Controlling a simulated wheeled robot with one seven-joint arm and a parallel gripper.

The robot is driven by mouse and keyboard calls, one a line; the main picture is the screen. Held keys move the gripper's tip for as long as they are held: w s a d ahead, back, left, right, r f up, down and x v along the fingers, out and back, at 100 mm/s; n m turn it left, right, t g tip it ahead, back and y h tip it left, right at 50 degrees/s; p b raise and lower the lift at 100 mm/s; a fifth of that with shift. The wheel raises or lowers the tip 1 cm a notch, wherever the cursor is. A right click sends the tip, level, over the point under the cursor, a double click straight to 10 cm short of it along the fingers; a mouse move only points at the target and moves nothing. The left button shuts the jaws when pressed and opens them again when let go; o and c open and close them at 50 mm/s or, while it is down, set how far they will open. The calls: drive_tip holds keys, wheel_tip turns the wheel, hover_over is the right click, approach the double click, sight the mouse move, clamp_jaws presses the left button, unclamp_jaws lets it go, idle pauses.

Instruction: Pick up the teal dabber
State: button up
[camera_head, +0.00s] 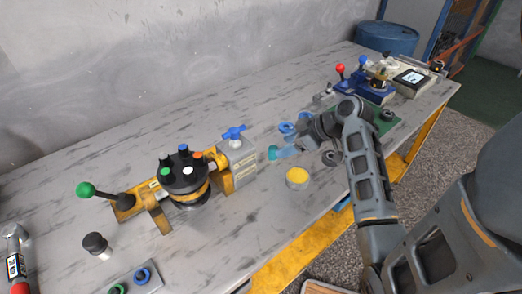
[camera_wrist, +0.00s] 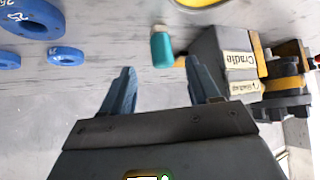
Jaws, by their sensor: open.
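The teal dabber (camera_wrist: 162,48) shows in the wrist view as a small teal body with a pale end. It is beyond my fingertips, roughly in line with the gap between them, and apart from both. My gripper (camera_wrist: 164,78) is open, with nothing between its two blue-grey fingers. In the head view the teal dabber (camera_head: 272,153) is near the table's middle, right of the grey cradle block, close to the tips of my gripper (camera_head: 282,152). Its lower part is hard to make out there.
The grey cradle block (camera_wrist: 222,52) is close beside the dabber. A yellow-topped round container (camera_head: 297,177) stands near the front edge. Blue rings (camera_wrist: 65,56) lie to the left in the wrist view. The motor assembly (camera_head: 183,175) has colored knobs. The table's back middle is clear.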

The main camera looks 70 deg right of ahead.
sight(276, 148)
drive_tip(key=x, duration=0.3)
drive_tip(key=p+x, duration=0.1)
drive_tip(key=x, duration=0.3)
drive_tip(key=shift+w+a, duration=0.1)
drive_tip(key=shift+w, duration=0.35)
drive_tip(key=c, duration=1.1)
